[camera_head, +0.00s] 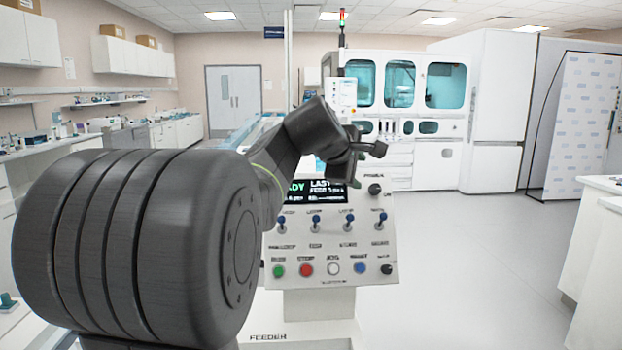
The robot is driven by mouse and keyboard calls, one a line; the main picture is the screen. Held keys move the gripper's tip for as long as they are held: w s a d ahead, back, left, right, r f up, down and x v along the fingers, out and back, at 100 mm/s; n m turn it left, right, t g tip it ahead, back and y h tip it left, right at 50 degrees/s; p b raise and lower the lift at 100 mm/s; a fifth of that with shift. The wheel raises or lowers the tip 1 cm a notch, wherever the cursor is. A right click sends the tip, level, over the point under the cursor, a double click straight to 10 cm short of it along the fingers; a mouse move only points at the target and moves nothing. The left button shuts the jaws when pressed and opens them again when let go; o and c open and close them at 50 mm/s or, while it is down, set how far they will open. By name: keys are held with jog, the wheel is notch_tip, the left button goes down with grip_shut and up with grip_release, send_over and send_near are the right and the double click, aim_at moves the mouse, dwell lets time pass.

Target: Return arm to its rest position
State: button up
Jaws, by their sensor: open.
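My arm fills the left and middle of the head view, with its large dark joint close to the camera. My gripper (368,150) is at the arm's far end, above the top of a white control panel (345,240). Its jaws are small and dark here, stand apart, and show nothing between them. Whether the gripper touches the panel cannot be told; it appears in front of or above it. The arm hides the panel's left part and part of its display (318,190).
The panel has several blue-tipped switches, and green, red (306,270), white and blue buttons. A large white machine (405,110) with teal windows stands behind. Counters line the left wall, and a white counter (598,240) stands at right. The floor (470,265) right of the panel is clear.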

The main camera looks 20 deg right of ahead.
aim_at(375, 188)
jog(key=x, duration=1.3)
jog(key=shift+w+d+f, duration=0.2)
jog(key=shift+f, duration=0.05)
jog(key=shift+r, duration=0.1)
